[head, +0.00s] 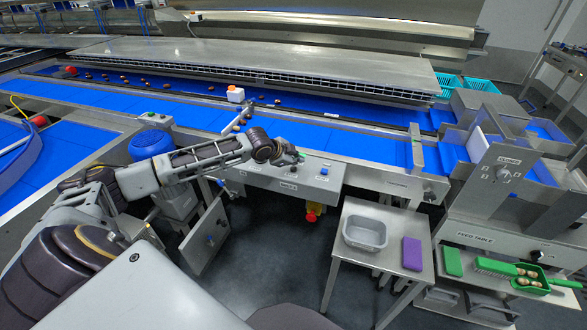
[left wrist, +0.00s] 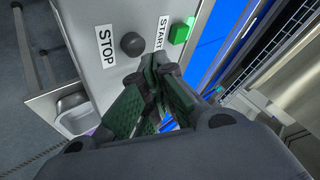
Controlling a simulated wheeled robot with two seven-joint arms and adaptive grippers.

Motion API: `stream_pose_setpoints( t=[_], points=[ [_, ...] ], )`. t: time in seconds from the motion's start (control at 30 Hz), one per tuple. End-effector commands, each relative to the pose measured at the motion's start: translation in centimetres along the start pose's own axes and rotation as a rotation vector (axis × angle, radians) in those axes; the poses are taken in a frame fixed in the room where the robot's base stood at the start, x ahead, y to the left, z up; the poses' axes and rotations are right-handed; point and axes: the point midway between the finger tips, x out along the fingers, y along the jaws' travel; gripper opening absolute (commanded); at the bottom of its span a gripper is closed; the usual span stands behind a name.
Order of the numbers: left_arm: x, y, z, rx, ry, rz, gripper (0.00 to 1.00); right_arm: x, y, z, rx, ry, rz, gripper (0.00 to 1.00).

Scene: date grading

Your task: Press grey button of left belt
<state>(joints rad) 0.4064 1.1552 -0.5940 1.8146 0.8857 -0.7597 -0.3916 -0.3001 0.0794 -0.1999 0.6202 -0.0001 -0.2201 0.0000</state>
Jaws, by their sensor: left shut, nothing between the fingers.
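The grey button (left wrist: 131,44) is a dark round knob on a light metal panel (left wrist: 100,20) in the left wrist view. It sits by the STOP and START labels, with a square green button (left wrist: 181,30) beyond START. My left gripper (left wrist: 162,78) is shut and empty, with green finger pads. Its tips lie just below the grey button in that picture; the gap is unclear, and I see no clear contact. In the head view my left gripper (head: 287,154) is over the control box (head: 265,175) at the belt's front edge and hides part of its top.
A small table (head: 375,255) with a grey tub (head: 365,232) and purple block (head: 412,253) stands in front. A red-and-yellow emergency stop (head: 313,213) hangs under the box.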

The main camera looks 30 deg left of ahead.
Motion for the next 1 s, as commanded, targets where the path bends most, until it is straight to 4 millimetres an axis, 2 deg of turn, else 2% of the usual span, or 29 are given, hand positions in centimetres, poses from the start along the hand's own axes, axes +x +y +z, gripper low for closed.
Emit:
stream_pose_setpoints(
  t=[1.0],
  points=[
    [0.58,0.44,0.43,0.0,0.0,0.0,0.0,-0.6,0.14,-0.04,-0.001,0.0,0.001,0.4]
  ],
)
